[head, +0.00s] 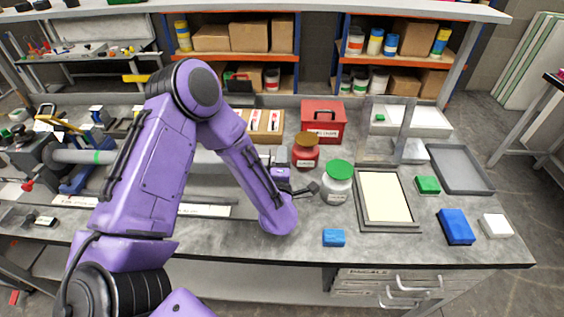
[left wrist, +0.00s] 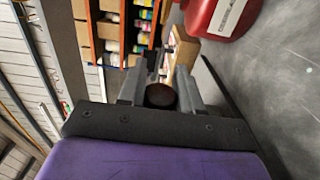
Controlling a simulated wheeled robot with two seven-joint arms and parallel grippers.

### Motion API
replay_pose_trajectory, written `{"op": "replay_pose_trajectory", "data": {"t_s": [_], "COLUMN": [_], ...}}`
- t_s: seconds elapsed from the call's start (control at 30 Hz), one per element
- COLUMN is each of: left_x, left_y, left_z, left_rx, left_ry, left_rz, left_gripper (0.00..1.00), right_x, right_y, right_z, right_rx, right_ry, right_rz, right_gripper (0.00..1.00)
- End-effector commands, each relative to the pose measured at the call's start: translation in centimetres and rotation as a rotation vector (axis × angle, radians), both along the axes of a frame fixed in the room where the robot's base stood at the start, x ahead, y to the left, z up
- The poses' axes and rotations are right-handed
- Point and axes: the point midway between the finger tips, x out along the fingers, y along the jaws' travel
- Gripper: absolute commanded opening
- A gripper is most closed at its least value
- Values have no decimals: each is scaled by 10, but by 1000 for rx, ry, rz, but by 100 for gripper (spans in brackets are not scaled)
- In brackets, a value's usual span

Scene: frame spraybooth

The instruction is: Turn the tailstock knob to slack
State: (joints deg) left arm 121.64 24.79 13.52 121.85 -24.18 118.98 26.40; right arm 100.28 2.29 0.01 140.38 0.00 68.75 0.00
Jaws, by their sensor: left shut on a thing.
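My left gripper (head: 292,186) is low over the bench at the right end of the long grey tube (head: 205,157), just left of the white jar with the green lid. In the left wrist view its two grey fingers (left wrist: 160,90) are closed around a dark, round, brownish knob (left wrist: 160,96), which I take to be the tailstock knob. In the head view the gripper and wrist cover most of the tailstock, and I cannot make out the knob's setting. My right gripper is not in view.
A red jar (head: 306,154) and the green-lidded white jar (head: 337,186) stand close right of my left gripper. A red box (head: 323,118) is behind. A framed panel (head: 385,197) and a blue block (head: 334,238) lie right. The bench front is partly clear.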

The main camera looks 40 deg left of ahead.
Motion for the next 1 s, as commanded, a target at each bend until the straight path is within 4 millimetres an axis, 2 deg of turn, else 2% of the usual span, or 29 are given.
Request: {"op": "replay_pose_trajectory", "data": {"t_s": [0.03,0.07,0.3,0.33,0.4,0.73,0.87,1.0], "left_x": [0,0,0,0,0,-4,-25,-54], "left_y": [0,0,0,0,0,-3,-16,-34], "left_z": [-6,-5,-1,-1,-1,-2,-5,-6], "left_rx": [12,15,16,16,16,16,17,18], "left_ry": [-15,-23,-24,-24,-24,-26,-25,-25], "left_rz": [-1,-1,0,0,0,-1,-5,-6], "left_gripper": [3,3,3,40,58,58,58,58], "right_x": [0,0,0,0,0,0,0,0], "right_y": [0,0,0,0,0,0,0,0], "right_z": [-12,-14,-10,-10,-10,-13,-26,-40], "right_rx": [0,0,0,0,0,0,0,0], "right_ry": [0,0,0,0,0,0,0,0], "right_rz": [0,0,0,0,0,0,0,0], "right_gripper": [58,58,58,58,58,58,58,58]}}
